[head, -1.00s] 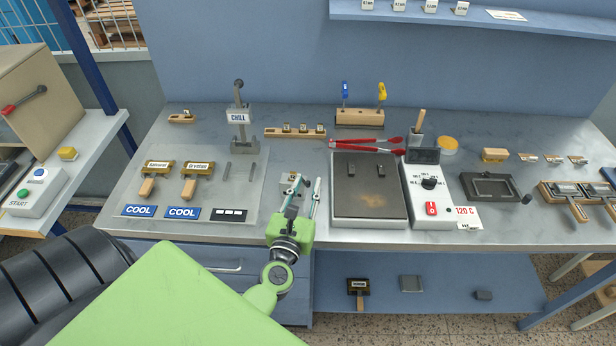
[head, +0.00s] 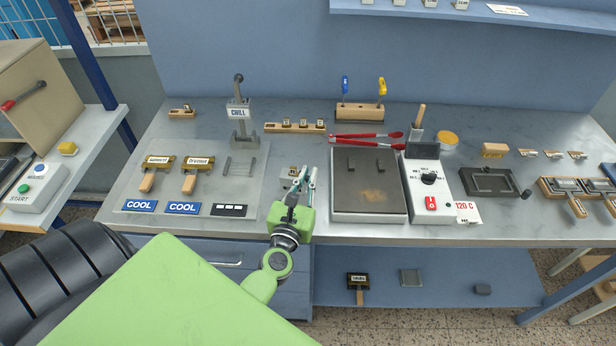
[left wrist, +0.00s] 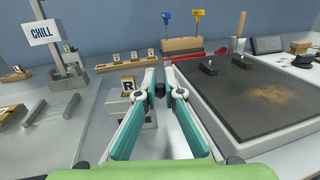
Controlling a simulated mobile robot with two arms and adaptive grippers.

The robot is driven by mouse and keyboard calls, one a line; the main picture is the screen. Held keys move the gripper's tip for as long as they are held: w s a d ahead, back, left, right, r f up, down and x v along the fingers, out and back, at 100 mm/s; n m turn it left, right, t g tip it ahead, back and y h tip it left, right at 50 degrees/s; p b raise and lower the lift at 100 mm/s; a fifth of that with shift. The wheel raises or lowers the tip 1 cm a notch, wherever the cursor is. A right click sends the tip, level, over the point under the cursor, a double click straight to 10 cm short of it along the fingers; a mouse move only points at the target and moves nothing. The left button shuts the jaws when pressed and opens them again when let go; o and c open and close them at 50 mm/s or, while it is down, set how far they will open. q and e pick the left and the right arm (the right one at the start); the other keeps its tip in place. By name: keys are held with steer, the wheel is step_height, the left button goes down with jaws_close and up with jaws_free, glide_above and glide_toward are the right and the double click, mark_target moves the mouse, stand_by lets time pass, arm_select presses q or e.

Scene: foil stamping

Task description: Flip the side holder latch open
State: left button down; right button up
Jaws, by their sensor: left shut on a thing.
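The side holder (left wrist: 128,112) is a small grey block on the bench carrying a letter piece marked R (left wrist: 127,85). In the head view the holder (head: 292,183) stands left of the hot plate, partly hidden by my gripper. My left gripper (left wrist: 161,82) is shut on a small dark knob (left wrist: 159,89) at the holder's right side, which looks like the latch. The latch's arm is mostly hidden by the fingers, so I cannot tell its angle. In the head view my left gripper (head: 309,173) points away toward the back of the bench. My right gripper is out of view.
The hot plate (head: 348,208) is close on the right, with a control box (head: 430,210) beside it. A chill stand (head: 240,138) and a letter rack (head: 279,128) are behind. Red tongs (head: 370,136) lie behind the plate.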

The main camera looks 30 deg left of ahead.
arm_select(q)
steer(key=shift+s+a+f+m+t+h+b, duration=0.1)
steer(key=shift+s+m+t+h+b, duration=0.1)
steer(key=shift+m+h+b, duration=0.4)
steer(key=shift+s+a+f+m+t+h+b, duration=0.15)
steer(key=shift+m+h+b, duration=0.25)
steer(key=shift+h+b, duration=0.4)
steer(key=m+h+b, duration=0.1)
steer(key=h+b, duration=0.1)
steer(key=h, duration=0.1)
steer(key=shift+m, duration=0.4)
steer(key=m+h+b, duration=0.1)
steer(key=b, duration=0.1)
steer(key=m+h+b, duration=0.1)
steer(key=h+b, duration=0.1)
steer(key=b, duration=0.1)
steer(key=m+h+b, duration=0.1)
steer(key=h+b, duration=0.1)
steer(key=shift+s+a+b, duration=0.25)
steer(key=shift+a+b, duration=0.1)
steer(key=shift+m+h+b, duration=0.5)
steer(key=shift+h+b, duration=0.1)
steer(key=shift+b, duration=0.05)
steer(key=shift+s+r+m+g+h+b, duration=0.15)
steer(key=shift+m+g+h+b, duration=0.2)
steer(key=shift+g, duration=0.2)
steer(key=c, duration=2.2)
jaws_free()
steer(key=shift+o, duration=0.2)
